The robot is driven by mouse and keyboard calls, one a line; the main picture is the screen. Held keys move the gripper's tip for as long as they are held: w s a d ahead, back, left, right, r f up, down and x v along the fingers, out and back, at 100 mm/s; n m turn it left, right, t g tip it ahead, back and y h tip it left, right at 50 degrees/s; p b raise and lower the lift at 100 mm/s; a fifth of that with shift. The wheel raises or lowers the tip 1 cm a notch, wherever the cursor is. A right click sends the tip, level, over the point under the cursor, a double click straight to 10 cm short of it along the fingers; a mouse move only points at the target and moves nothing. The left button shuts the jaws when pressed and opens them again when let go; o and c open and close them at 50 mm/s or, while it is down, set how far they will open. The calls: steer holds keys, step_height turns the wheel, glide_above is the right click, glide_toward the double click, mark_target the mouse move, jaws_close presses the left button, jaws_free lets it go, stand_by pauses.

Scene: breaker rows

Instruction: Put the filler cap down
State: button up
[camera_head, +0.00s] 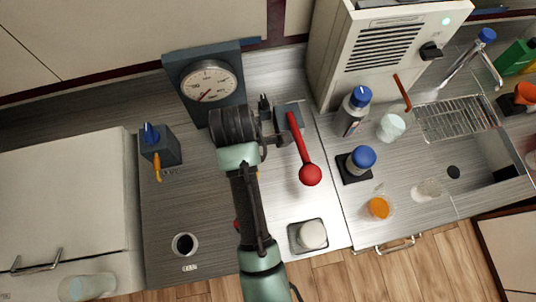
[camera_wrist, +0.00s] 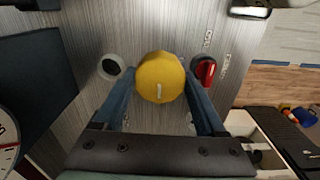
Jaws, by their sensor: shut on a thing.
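The filler cap (camera_wrist: 160,78), a yellow disc with a small pale mark, sits between the two blue fingers of my gripper (camera_wrist: 158,88) in the wrist view. The fingers are shut on it from both sides. It is over a brushed metal surface (camera_wrist: 150,30); I cannot tell whether it touches. A round dark opening with a pale ring (camera_wrist: 110,67) lies just left of the cap. In the head view my wrist (camera_head: 236,127) is over the counter in front of the gauge, and the cap and fingertips are hidden.
A red knob (camera_wrist: 206,72) lies right of the cap. In the head view a red-ended lever (camera_head: 309,172) stands right of my wrist and a gauge (camera_head: 211,83) behind it. A blue-knobbed box (camera_head: 160,145) is at left. Bare counter (camera_head: 195,195) lies left of my arm.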

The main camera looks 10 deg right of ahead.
step_height(320, 180, down, 10)
steer(key=shift+r+p, duration=0.1)
steer(key=shift+p, duration=0.2)
steer(key=o, duration=1.2)
